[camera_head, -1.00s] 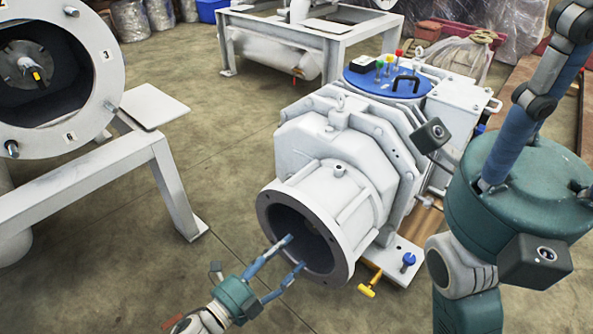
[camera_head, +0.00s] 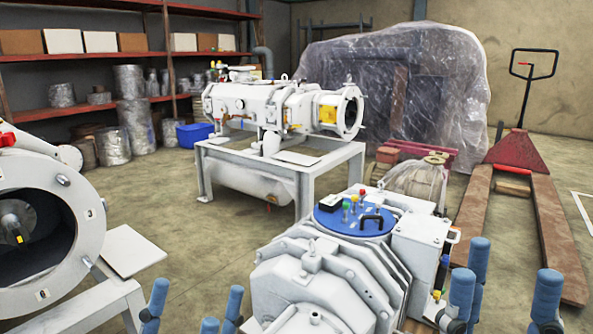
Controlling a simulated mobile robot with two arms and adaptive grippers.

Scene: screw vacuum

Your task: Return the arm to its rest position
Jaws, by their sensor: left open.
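My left gripper (camera_head: 194,309) is at the bottom edge, left of the near machine. My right gripper (camera_head: 505,292) is at the bottom right, beside the near machine. Its blue fingers also point up, spread apart with nothing seen between them. The palms and most of both arms are below the picture. The near white vacuum machine (camera_head: 335,262) stands between the grippers, with a blue round top plate (camera_head: 355,219) carrying coloured knobs and a black handle. Its front flange is out of view.
A large open white flange (camera_head: 90,225) on a frame stands at the left. Another white machine (camera_head: 285,105) sits on a white stand behind. A pallet jack (camera_head: 520,150) is at the right, and shelves (camera_head: 80,17) line the back left.

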